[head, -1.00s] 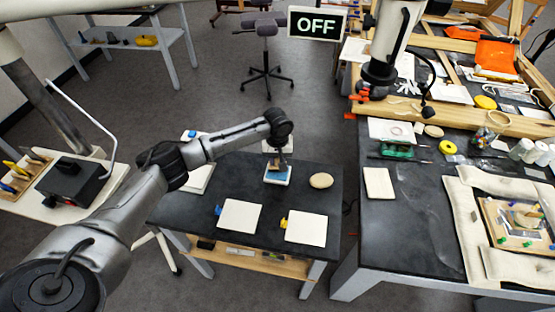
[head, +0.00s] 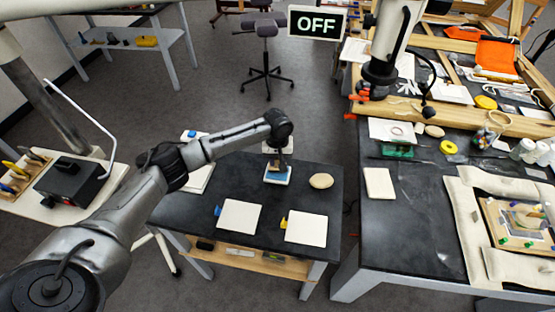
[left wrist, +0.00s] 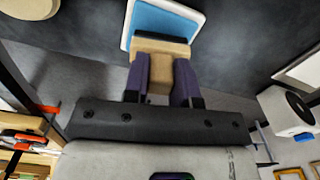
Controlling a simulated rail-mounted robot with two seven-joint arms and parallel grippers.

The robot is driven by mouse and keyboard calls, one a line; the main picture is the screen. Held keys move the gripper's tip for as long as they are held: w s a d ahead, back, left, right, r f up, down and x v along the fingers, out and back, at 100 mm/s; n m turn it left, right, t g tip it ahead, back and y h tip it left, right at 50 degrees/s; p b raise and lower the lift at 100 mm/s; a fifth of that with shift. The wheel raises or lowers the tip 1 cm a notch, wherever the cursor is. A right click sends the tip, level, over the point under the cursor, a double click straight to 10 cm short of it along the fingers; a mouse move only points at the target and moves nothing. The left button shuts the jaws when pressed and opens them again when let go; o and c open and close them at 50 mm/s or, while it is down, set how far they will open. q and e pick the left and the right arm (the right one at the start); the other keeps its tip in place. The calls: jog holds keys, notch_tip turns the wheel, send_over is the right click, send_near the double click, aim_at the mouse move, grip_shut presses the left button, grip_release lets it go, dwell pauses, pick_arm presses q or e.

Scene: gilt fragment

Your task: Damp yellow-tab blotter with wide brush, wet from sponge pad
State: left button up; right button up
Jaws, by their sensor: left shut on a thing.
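My left gripper (head: 280,150) is shut on the wide brush (head: 278,167). In the left wrist view, the brush's pale wooden block (left wrist: 160,47) shows beyond the two dark fingers (left wrist: 160,78). The brush head is over the blue sponge pad (head: 277,179) in its white tray, which also shows in the wrist view (left wrist: 165,20). I cannot tell whether the bristles touch the pad. The yellow-tab blotter (head: 306,229) lies flat at the front right of the small dark table, its yellow tab (head: 284,224) at its left edge.
A blue-tab blotter (head: 239,216) lies left of the yellow-tab one. A beige oval thing (head: 321,181) sits right of the pad. The dark table (head: 180,216) has bare room around the blotters. A larger, cluttered workbench (head: 420,225) stands to the right, across a gap.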

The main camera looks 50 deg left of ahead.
pick_arm(q)
jog(key=shift+f, duration=0.5)
dwell(0.3)
dwell(0.6)
jog(key=shift+p, duration=0.35)
dwell(0.5)
jog(key=shift+f, duration=0.1)
dwell(0.6)
jog(key=shift+f+p, duration=0.1)
jog(key=shift+p, duration=0.25)
dwell(0.8)
jog(key=shift+r+p, duration=0.75)
jog(key=shift+p, duration=0.15)
notch_tip(320, 180, up, 6)
jog(key=p, duration=0.7)
jog(key=shift+p, duration=0.35)
jog(key=shift+f, duration=0.1)
